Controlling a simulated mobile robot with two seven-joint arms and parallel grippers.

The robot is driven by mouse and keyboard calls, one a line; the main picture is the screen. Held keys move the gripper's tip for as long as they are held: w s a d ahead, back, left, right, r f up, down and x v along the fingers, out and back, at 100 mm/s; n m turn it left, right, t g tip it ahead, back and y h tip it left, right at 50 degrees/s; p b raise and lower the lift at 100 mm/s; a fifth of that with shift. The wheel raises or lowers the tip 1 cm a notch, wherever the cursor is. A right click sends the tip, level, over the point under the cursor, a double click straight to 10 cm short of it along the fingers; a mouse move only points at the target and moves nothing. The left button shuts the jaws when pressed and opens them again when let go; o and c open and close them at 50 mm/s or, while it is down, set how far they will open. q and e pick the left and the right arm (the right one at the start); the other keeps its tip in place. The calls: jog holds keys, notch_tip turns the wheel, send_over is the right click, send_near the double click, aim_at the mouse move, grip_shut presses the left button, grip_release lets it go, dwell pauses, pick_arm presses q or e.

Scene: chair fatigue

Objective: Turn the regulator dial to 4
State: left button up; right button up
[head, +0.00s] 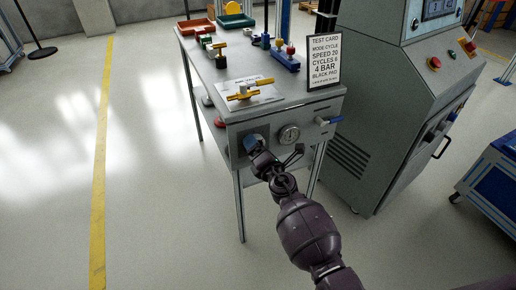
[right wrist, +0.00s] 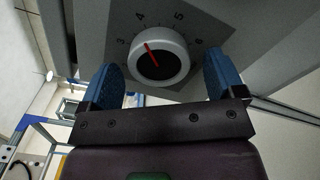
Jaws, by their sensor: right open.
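The regulator dial (right wrist: 172,62) is a round knob with a white rim, a dark face and a red pointer line. It sits on a grey plate printed with 3, 4, 5 and 6 in the right wrist view. The pointer slants up and left, at or very near the 4. My right gripper (right wrist: 160,76) is open, its two blue fingers on either side of the knob with a visible gap to each. In the head view my right gripper (head: 257,148) is at the bench front and hides the dial. My left gripper is out of view.
A round gauge (head: 289,134) and a blue-handled valve (head: 328,121) are on the bench front, right of my gripper. A grey machine cabinet (head: 390,100) stands close on the right.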

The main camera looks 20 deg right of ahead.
pick_arm(q)
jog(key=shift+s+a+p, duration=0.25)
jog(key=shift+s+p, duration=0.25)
jog(key=shift+p, duration=0.2)
pick_arm(e)
jog(key=s, duration=1)
jog(key=shift+s+d, duration=0.2)
jog(key=shift+s, duration=0.05)
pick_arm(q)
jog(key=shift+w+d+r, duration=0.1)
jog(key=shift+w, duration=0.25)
